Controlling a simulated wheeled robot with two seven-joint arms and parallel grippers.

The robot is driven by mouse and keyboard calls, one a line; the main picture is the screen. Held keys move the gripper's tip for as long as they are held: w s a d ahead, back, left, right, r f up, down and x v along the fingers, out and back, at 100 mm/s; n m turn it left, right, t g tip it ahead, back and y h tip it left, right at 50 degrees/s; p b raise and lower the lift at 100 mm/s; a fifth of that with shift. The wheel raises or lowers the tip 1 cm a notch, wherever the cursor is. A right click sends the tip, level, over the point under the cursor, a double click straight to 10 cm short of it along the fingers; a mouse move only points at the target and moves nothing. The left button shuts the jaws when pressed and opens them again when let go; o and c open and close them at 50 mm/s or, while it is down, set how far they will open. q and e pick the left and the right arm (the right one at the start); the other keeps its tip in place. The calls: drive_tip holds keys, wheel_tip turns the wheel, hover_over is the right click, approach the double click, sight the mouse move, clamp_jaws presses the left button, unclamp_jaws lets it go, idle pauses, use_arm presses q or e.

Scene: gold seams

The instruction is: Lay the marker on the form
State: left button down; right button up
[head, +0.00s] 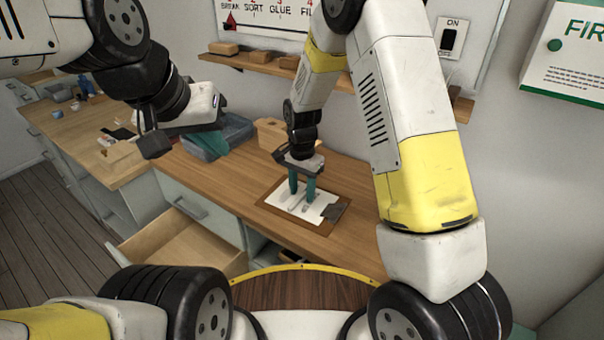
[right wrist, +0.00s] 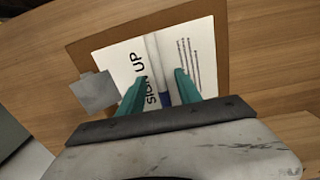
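The form (head: 290,196) is a white sheet on a brown clipboard (head: 268,197) on the wooden counter. In the right wrist view the form (right wrist: 198,45) reads "SIGN UP". The white marker (right wrist: 153,60) with a blue end lies across the form, between my right fingers; I cannot tell for sure that it touches the paper. My right gripper (head: 303,190) points down over the form, its teal fingers apart with gaps on both sides of the marker, as the right wrist view (right wrist: 160,92) shows. My left gripper (head: 150,146) is raised at the left, away from the form; its opening is unclear.
A grey clip (right wrist: 95,91) sits on the clipboard's edge. A blue-grey bin (head: 206,143) and a wooden block (head: 270,134) stand behind on the counter. An open drawer (head: 180,245) juts out below. A wall shelf (head: 240,66) holds several small blocks.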

drive_tip(key=shift+r, duration=3.9)
